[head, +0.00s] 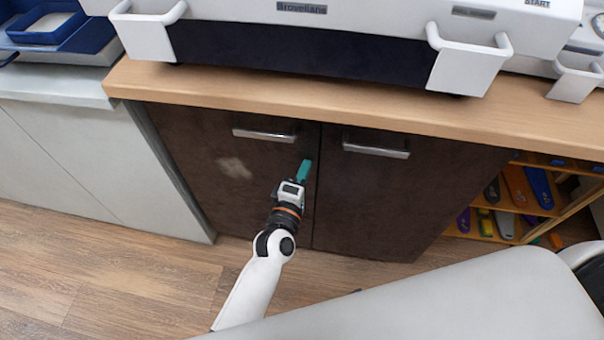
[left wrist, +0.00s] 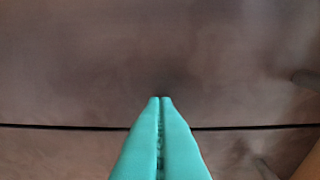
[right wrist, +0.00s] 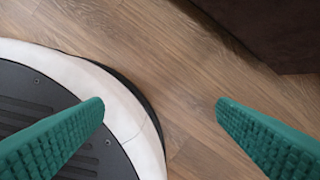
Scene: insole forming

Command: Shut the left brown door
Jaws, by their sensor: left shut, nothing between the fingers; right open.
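The left brown door (head: 195,150) of the cabinet under the counter looks flush or nearly flush with the right brown door (head: 375,205). Only a thin dark seam shows between them; I cannot tell if a slight gap is left. My left gripper (head: 305,163) is shut and empty, its teal fingertips at the left door's right edge, below its metal handle (head: 265,135). In the left wrist view the closed fingertips (left wrist: 161,99) point at the brown panel (left wrist: 80,60) beside the seam; contact is unclear. My right gripper (right wrist: 160,104) is open and empty above the floor.
The wooden countertop (head: 350,105) overhangs the doors and carries a white machine (head: 380,12). A grey cabinet (head: 60,150) stands at left. Open shelves (head: 520,200) with colourful insoles are at right. Wood floor (head: 120,270) is clear in front.

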